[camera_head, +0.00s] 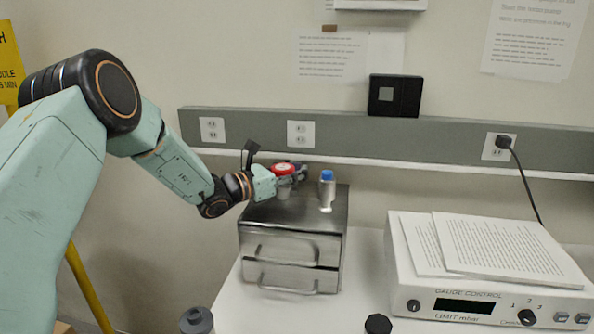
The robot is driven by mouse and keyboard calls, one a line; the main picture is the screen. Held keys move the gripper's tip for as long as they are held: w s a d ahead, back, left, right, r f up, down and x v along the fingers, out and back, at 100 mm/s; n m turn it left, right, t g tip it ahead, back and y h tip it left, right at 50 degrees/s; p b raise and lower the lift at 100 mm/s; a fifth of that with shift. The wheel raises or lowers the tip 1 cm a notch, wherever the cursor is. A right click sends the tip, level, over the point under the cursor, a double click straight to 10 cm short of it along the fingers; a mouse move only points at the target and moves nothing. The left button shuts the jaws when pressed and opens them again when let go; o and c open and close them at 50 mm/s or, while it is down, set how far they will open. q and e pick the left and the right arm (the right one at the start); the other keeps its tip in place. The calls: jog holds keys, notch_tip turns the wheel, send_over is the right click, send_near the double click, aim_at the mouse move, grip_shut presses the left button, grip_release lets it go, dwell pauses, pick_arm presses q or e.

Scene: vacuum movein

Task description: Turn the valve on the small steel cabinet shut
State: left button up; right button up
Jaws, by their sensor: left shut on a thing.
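The small steel cabinet (291,249) with two drawer handles stands on the white bench, left of centre. On its top is a valve with a red round knob (284,168). My left gripper (290,176) reaches in from the left and is shut on the red valve knob; its fingers partly hide the knob and the valve body. A second fitting with a blue cap (327,176) stands upright on the cabinet top, just right of the gripper. My right gripper is not in view.
A white gauge control box (470,307) with papers (500,250) on top stands at the right. A black knob-like object (378,323) and a grey capped object (196,321) are at the front edge. A wall rail with outlets (301,134) runs behind the cabinet.

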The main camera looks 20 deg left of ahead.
pick_arm(q)
jog(key=shift+s+f+b, duration=0.1)
jog(key=shift+b, duration=0.3)
grip_shut()
jog(key=shift+m+g+h+b, duration=0.4)
jog(key=shift+m+h, duration=0.1)
jog(key=shift+h, duration=0.1)
jog(key=shift+s+d+f+m+g+h+b, duration=0.15)
jog(key=shift+m+g+h+b, duration=0.45)
jog(key=shift+h+b, duration=0.3)
jog(key=m+g+h+b, duration=0.1)
jog(key=g+b, duration=0.1)
jog(key=m+g+h+b, duration=0.1)
jog(key=shift+s+d+m+h+b, duration=0.3)
jog(key=shift+d, duration=0.05)
jog(key=shift+s+d+r+m+g+h+b, duration=0.1)
jog(key=shift+r+m+g+h+b, duration=0.05)
jog(key=shift+m+g+h+b, duration=0.25)
jog(key=shift+s+r+m+g+h+b, duration=0.1)
jog(key=shift+m+g+h+b, duration=0.15)
jog(key=shift+g, duration=0.25)
jog(key=shift+s+r+m+g+h+b, duration=0.1)
jog(key=shift+m+g+h+b, duration=0.15)
jog(key=shift+m+g+b, duration=0.25)
